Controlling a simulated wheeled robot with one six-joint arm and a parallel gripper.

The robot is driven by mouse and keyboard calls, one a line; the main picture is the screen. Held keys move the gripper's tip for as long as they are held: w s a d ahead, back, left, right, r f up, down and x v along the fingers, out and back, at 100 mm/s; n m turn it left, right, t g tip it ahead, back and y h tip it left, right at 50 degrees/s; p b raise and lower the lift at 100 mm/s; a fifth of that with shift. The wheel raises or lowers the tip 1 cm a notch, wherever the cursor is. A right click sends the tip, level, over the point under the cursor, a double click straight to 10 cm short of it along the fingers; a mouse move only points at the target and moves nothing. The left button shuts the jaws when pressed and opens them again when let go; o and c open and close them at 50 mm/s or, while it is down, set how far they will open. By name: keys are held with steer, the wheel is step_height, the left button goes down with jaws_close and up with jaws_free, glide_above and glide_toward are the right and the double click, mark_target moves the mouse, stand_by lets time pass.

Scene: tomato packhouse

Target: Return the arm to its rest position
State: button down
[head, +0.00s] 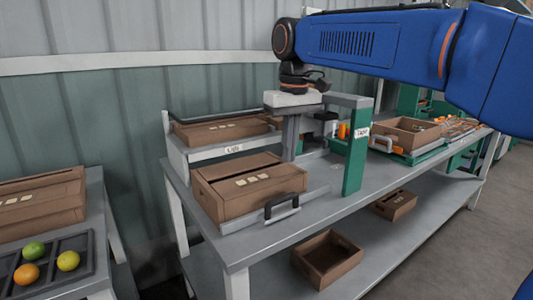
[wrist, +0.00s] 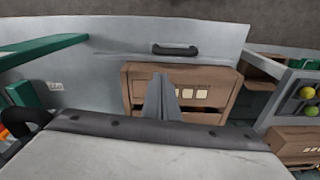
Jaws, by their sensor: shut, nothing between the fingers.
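My blue arm (head: 360,42) reaches in from the right in the head view, above the grey table (head: 330,190). The same carton (wrist: 140,85) shows beyond the fingers there. The fingers overlap it in the picture, and whether they touch it cannot be told.
A green post (head: 355,155) with a crossbar stands right of my gripper. A labelled stand (head: 200,152) with another carton is on the left. Open cartons (head: 327,258) lie on the lower shelf. A fruit tray (head: 45,268) is at lower left.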

steer(key=s+d+f+m+t, duration=0.1)
steer(key=s+d+f, duration=0.15)
steer(key=d, duration=0.25)
steer(key=s+d+f+m, duration=0.1)
steer(key=s+d+f, duration=0.1)
steer(key=s+d, duration=0.25)
steer(key=s+d+f+m+t, duration=0.1)
steer(key=s+d+f, duration=0.6)
steer(key=s+f, duration=0.2)
steer(key=s+d+f+m+t, duration=0.2)
steer(key=s+d+f, duration=0.5)
steer(key=f, duration=0.4)
steer(key=shift+s+m, duration=0.3)
steer(key=shift+s, duration=0.55)
